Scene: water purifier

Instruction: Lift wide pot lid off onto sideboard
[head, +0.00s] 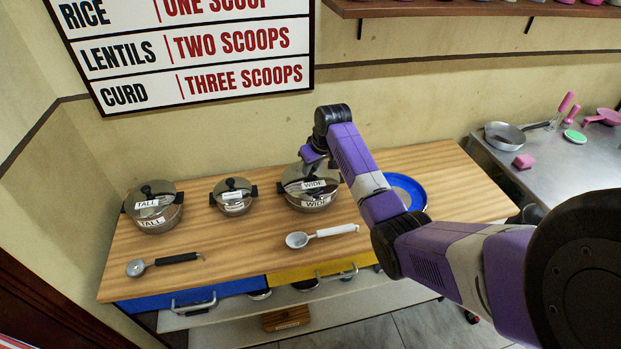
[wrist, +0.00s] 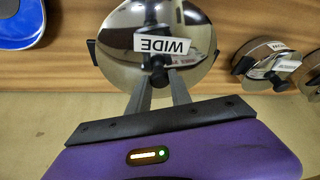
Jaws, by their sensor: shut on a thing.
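The wide pot (head: 309,203) stands on the wooden sideboard (head: 250,222), below the sign. Its shiny steel lid (head: 296,186), labelled WIDE, is on top of the pot; I cannot tell whether it is fully seated. My gripper (head: 313,160) is above the lid. In the wrist view, the fingers of my gripper (wrist: 158,84) are shut on the black knob (wrist: 157,62) of the lid (wrist: 150,22). The knob is mostly hidden by the arm in the head view.
A tall pot (head: 152,215) and a smaller pot (head: 233,203) stand to the left. A white-handled ladle (head: 322,235) and a black-handled scoop (head: 163,263) lie in front. A blue plate (head: 417,189) is to the right, partly behind my arm. The front middle is bare.

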